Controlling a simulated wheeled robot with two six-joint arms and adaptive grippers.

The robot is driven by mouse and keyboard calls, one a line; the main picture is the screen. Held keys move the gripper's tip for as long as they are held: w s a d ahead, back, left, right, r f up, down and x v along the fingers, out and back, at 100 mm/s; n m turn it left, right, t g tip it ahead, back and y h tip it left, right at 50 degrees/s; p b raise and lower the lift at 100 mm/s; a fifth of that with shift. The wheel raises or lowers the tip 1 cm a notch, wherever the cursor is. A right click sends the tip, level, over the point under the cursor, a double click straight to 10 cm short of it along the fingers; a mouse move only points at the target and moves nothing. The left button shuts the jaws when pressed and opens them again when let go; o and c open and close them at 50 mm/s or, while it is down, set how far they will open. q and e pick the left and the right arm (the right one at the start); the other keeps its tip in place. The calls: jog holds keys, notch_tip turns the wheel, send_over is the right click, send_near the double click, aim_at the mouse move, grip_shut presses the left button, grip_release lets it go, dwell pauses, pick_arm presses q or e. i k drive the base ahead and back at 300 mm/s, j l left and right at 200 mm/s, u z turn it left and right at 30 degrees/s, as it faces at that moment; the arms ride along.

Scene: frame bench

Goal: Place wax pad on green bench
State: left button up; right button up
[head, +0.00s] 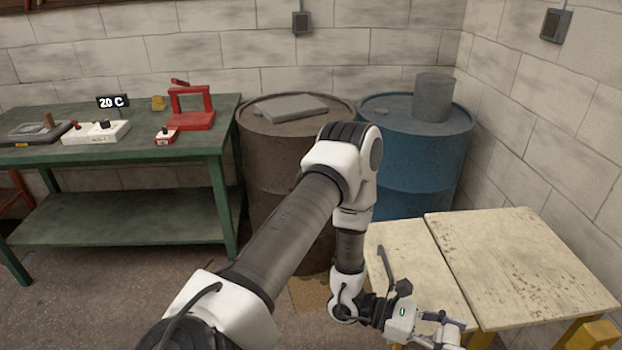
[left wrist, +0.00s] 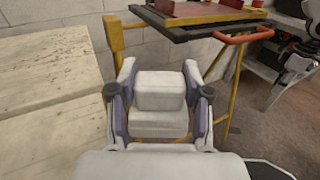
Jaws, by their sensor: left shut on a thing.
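My left gripper (head: 446,328) is low at the right in the head view, by the near edge of the pale wooden table. In the left wrist view its purple-lined fingers are shut on both sides of a pale grey-white block (left wrist: 160,92), which looks like the wax pad. The block is held off any surface. The green bench (head: 170,143) stands at the far left in the head view, well away from the gripper. My right gripper does not show.
The bench bears a red clamp frame (head: 190,121), a small yellow piece (head: 159,103), a white device (head: 97,132) and a 20 C display (head: 113,101). A brown drum (head: 263,170) and a blue drum (head: 418,152) stand behind my arm. The wooden table (head: 520,255) is bare.

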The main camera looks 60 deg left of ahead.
aim_at(143, 136)
jog(key=u, duration=1.85)
jog(key=i+j+u, duration=0.25)
jog(key=i+j, duration=0.2)
jog(key=i, duration=0.3)
jog(key=i+j+u, duration=0.15)
jog(key=i, duration=0.2)
